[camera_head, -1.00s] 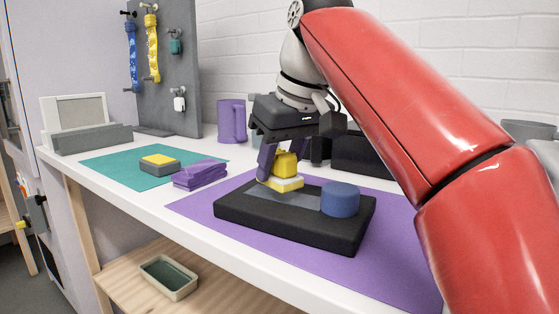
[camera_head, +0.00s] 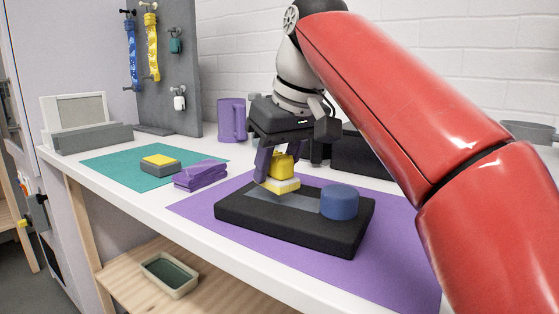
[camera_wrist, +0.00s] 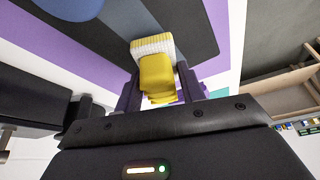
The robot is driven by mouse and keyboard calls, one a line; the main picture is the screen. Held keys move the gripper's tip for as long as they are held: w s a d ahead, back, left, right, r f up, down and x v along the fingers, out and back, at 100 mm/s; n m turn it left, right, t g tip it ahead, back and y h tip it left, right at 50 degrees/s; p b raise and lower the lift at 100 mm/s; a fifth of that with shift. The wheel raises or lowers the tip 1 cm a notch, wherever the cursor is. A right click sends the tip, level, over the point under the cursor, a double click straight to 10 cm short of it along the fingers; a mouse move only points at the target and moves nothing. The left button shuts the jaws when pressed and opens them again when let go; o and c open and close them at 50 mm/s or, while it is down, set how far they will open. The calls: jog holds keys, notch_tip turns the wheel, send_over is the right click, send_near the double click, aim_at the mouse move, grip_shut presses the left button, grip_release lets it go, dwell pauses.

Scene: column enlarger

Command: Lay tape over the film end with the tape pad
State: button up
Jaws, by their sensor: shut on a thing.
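My gripper (camera_head: 273,165) is shut on the yellow tape pad (camera_head: 282,167). The pad has a pale base, and in the head view this sits low over the left part of the grey strip on the black block. The wrist view shows the pad (camera_wrist: 157,73) between my purple fingers, with its ribbed yellow-and-white base over the strip's end. The grey strip (camera_head: 300,202), perhaps the film, lies along the top of the black block (camera_head: 285,228). A blue round piece (camera_head: 340,203) stands on its right part. I cannot tell whether the pad touches the strip.
The block rests on a purple mat (camera_head: 400,230). A purple mug (camera_head: 231,121) and a dark box (camera_head: 362,155) stand behind.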

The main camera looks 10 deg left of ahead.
aim_at(294, 177)
jog(key=a+p, duration=0.1)
jog(key=w+a+p, duration=0.1)
jog(key=a, duration=0.1)
jog(key=shift+a+r+p, duration=0.2)
jog(key=shift+p, duration=0.1)
jog(key=shift+w+a+f, duration=0.1)
jog(key=shift+w+a, duration=0.05)
jog(key=shift+a, duration=0.5)
jog(key=shift+w+a+f, duration=0.1)
jog(key=shift+w+a, duration=0.05)
jog(key=shift+a, duration=0.45)
jog(key=shift+f+b, duration=0.7)
jog(key=shift+f, duration=0.2)
dwell(0.4)
jog(key=shift+d, duration=0.1)
jog(key=shift+s+d+b, duration=0.2)
jog(key=shift+d+b, duration=0.1)
jog(key=shift+d, duration=0.4)
jog(key=shift+s+d+b, duration=0.2)
jog(key=shift+d+b, duration=0.05)
jog(key=shift+d, duration=0.45)
jog(key=shift+s+d+b, duration=0.2)
jog(key=shift+d+b, duration=0.1)
jog(key=shift+d, duration=0.4)
jog(key=shift+d, duration=0.15)
